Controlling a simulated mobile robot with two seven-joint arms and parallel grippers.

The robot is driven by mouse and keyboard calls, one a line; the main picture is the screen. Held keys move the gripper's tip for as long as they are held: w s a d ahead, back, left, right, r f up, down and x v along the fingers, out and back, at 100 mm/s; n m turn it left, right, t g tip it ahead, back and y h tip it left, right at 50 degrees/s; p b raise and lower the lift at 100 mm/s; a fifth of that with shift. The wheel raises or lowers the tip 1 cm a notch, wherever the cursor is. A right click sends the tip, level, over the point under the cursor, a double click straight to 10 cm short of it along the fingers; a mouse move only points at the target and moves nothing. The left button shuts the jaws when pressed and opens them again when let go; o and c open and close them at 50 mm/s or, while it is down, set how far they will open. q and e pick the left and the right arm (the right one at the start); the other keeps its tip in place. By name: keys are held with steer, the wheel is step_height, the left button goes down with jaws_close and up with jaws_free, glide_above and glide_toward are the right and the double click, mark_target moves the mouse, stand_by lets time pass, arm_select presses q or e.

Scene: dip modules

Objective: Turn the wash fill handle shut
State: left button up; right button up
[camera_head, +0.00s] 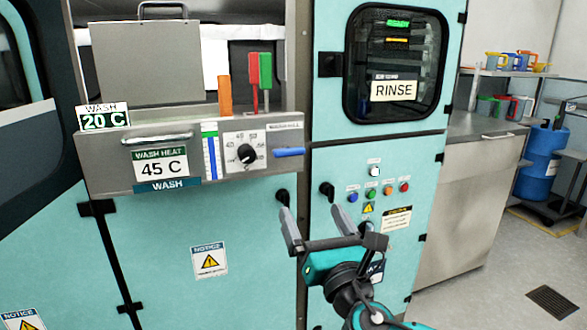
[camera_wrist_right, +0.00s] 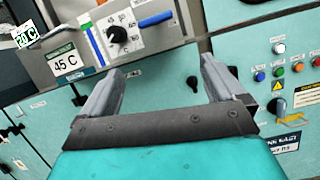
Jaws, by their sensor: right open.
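The wash fill handle (camera_head: 289,152) is a blue lever at the right end of the steel wash panel (camera_head: 112,176). It lies nearly horizontal and points right, under a small label. It also shows in the right wrist view (camera_wrist_right: 155,19), beyond the fingertips. My right gripper (camera_head: 309,208) is open and empty, below the handle and apart from it. In the right wrist view its two grey fingers (camera_wrist_right: 161,64) stand wide apart. My left gripper is not in view.
A black dial (camera_head: 246,153) and a blue level gauge (camera_head: 211,156) sit left of the handle. Red, green and orange upright pieces (camera_head: 265,72) stand above the panel. Black door knobs (camera_head: 283,196) are near my right fingers. Coloured buttons (camera_head: 374,171) are to the right.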

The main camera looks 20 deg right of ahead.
mark_target(291, 154)
steer(key=shift+n+t, duration=0.4)
steer(key=shift+n, duration=0.5)
steer(key=x, duration=0.4)
steer(key=r+p+x, duration=0.1)
steer(key=x, duration=0.4)
steer(key=r+x, duration=0.1)
steer(key=x, duration=0.3)
steer(key=shift+s+r, duration=0.1)
steer(key=c, duration=1)
